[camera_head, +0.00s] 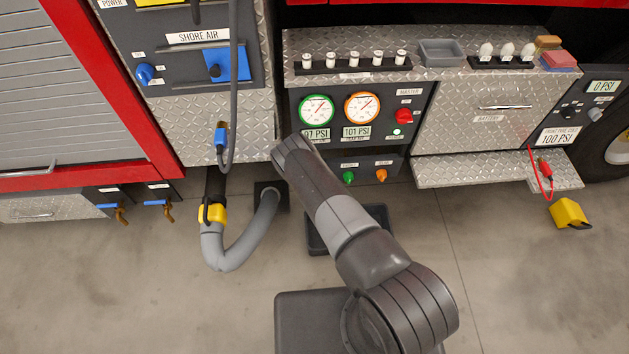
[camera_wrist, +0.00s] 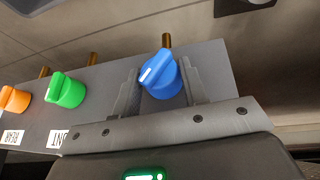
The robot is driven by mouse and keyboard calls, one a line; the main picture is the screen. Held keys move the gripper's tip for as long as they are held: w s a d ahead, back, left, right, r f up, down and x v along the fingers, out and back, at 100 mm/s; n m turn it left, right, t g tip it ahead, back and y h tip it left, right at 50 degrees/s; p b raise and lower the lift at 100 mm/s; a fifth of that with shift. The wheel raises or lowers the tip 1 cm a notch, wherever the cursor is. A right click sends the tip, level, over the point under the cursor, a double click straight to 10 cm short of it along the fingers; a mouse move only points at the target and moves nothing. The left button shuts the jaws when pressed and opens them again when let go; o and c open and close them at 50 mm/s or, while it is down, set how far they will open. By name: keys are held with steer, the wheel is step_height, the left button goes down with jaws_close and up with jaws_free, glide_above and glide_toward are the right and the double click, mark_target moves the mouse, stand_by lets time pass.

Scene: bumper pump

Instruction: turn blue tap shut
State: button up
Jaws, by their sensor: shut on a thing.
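The blue tap (camera_wrist: 163,78) is a round knob with a white mark on its top, on a grey panel in the wrist view. In the head view my arm covers the blue tap and the gripper fingers.
A green tap (camera_wrist: 66,90) and an orange tap (camera_wrist: 14,98) sit left of the blue one; they also show in the head view, green (camera_head: 348,177) and orange (camera_head: 381,175). Above are two gauges (camera_head: 316,110) and a red master knob (camera_head: 404,116). A grey hose (camera_head: 236,252) hangs left.

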steer(key=shift+a, duration=0.1)
steer(key=o, duration=1)
steer(key=shift+c, duration=0.2)
steer(key=shift+r, duration=0.1)
steer(key=v, duration=1)
steer(key=shift+s+r, duration=0.15)
steer(key=shift+r, duration=0.05)
